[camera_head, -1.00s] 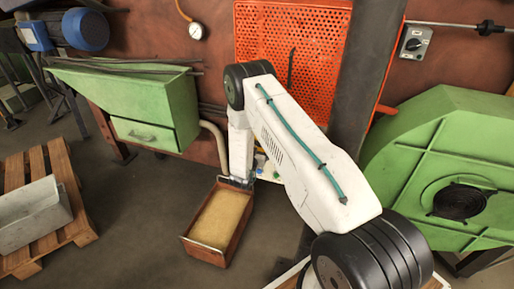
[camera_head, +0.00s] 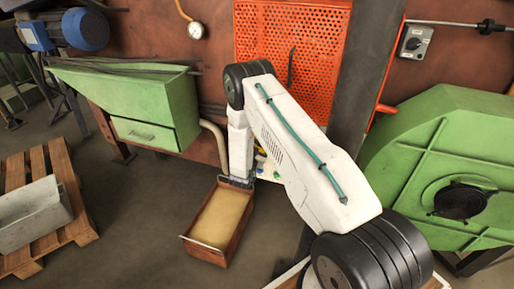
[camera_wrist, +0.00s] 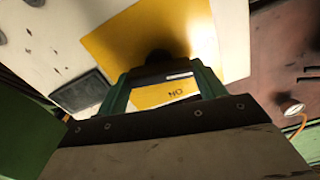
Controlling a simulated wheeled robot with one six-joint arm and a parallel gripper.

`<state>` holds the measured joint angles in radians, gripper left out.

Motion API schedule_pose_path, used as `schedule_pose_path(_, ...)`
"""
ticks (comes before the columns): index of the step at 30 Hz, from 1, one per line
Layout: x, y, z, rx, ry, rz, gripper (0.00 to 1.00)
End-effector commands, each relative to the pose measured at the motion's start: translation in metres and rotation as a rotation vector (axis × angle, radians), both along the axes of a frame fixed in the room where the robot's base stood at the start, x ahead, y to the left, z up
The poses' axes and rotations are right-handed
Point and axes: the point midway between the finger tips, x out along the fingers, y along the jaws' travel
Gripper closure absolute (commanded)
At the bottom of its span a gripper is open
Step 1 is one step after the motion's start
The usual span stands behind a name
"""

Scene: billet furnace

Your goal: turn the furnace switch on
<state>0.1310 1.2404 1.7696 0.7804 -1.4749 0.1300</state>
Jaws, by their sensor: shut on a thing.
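The furnace switch shows in the wrist view as a dark rounded knob (camera_wrist: 158,57) on a yellow plate (camera_wrist: 110,42). An "ON" label (camera_wrist: 174,93) appears upside down between my fingers. My gripper (camera_wrist: 164,72) has its dark green fingers on either side of the knob and is shut on it. The knob is in shadow, so its turned position is hard to tell. In the head view my white arm reaches down to a pale panel with small buttons (camera_head: 262,165), mostly hidden behind the arm.
A green hopper (camera_head: 180,108) stands left, a green blower housing (camera_head: 425,150) right. A dark column (camera_head: 362,80) rises behind the arm. A grey wall switch (camera_head: 413,42) is at upper right. Open floor lies left of the box.

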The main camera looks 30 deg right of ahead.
Motion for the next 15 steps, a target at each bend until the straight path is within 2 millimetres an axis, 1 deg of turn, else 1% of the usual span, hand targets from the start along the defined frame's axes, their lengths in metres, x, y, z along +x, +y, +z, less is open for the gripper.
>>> schedule_pose_path(15,-0.0032,-0.0024,-0.0011,0.298,-0.383,-0.007,0.54)
